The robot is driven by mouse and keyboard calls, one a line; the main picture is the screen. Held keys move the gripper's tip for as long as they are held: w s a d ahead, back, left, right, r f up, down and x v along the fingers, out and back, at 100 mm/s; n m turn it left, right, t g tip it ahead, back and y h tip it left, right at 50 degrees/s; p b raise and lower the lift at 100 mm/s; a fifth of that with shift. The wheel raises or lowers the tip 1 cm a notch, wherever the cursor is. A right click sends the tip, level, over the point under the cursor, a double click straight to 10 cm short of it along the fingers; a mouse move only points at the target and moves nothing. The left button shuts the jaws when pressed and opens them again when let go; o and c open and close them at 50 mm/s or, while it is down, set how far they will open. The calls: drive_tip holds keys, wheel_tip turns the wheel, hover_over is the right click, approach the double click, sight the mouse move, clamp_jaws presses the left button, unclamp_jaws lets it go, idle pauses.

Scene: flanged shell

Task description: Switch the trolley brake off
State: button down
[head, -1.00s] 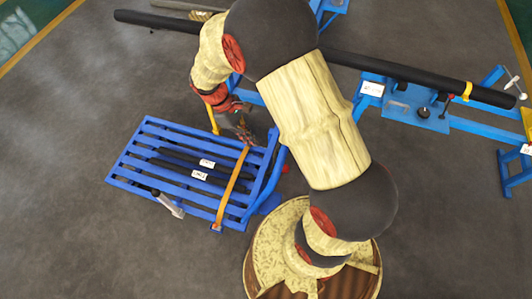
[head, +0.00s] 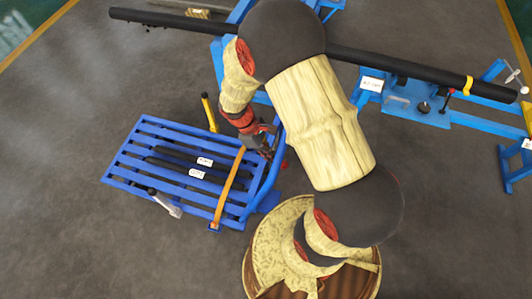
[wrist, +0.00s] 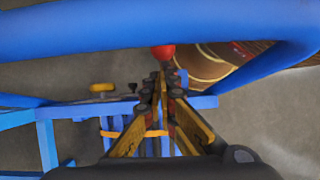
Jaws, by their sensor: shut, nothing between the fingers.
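The blue slatted trolley (head: 128,163) stands on the floor at left in the head view, with its tubular push handle (head: 271,178) at its right end. A small red knob (head: 284,164) shows beside the handle; I cannot tell for sure that it is the brake, nor how it is set. My gripper (head: 266,152) is by the handle, partly hidden by the arm. In the wrist view the gripper (wrist: 166,82) is shut and empty, its tips close to the red knob (wrist: 163,52). I cannot tell whether they touch. The handle bar (wrist: 90,30) crosses above the fingers.
Dark bars with white labels (head: 197,174) lie on the trolley under an orange strap (head: 230,187). A yellow post (head: 208,112) stands behind it, and a grey lever (head: 165,203) is at its front. Blue stands (head: 415,108) carry a long black pipe (head: 430,77). Floor at left is clear.

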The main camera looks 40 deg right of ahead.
drive_tip(key=shift+s, duration=0.1)
drive_tip(key=shift+s+d+f+p, duration=0.25)
drive_tip(key=shift+s+d+p, duration=0.1)
drive_tip(key=shift+s+d, duration=0.25)
drive_tip(key=shift+s+d+f+p, duration=0.25)
drive_tip(key=shift+s+d+p, duration=0.15)
drive_tip(key=shift+s, duration=0.25)
drive_tip(key=v, duration=1.2)
